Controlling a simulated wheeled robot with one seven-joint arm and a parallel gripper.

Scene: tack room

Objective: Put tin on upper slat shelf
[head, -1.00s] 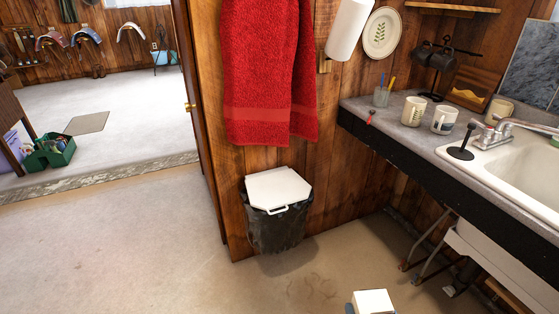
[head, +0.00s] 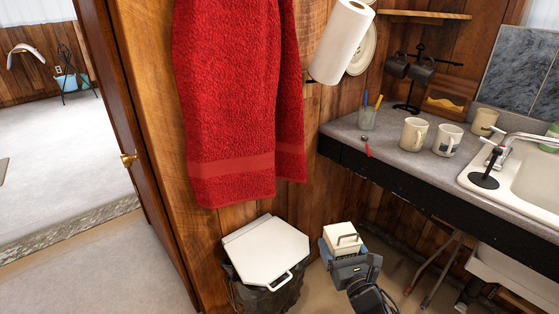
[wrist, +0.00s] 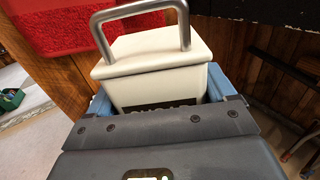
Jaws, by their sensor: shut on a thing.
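The tin is a cream box with a grey metal handle on its lid. In the head view the tin (head: 342,236) is low, beside the trash bin and below the counter's height.
A grey counter (head: 385,143) with mugs (head: 413,134), a glass of pens (head: 367,118), a mug rack (head: 421,75) and a sink (head: 522,178) lies right. A paper towel roll (head: 342,42) and a red towel (head: 235,100) hang left of the shelf. The bin (head: 268,252) stands below.

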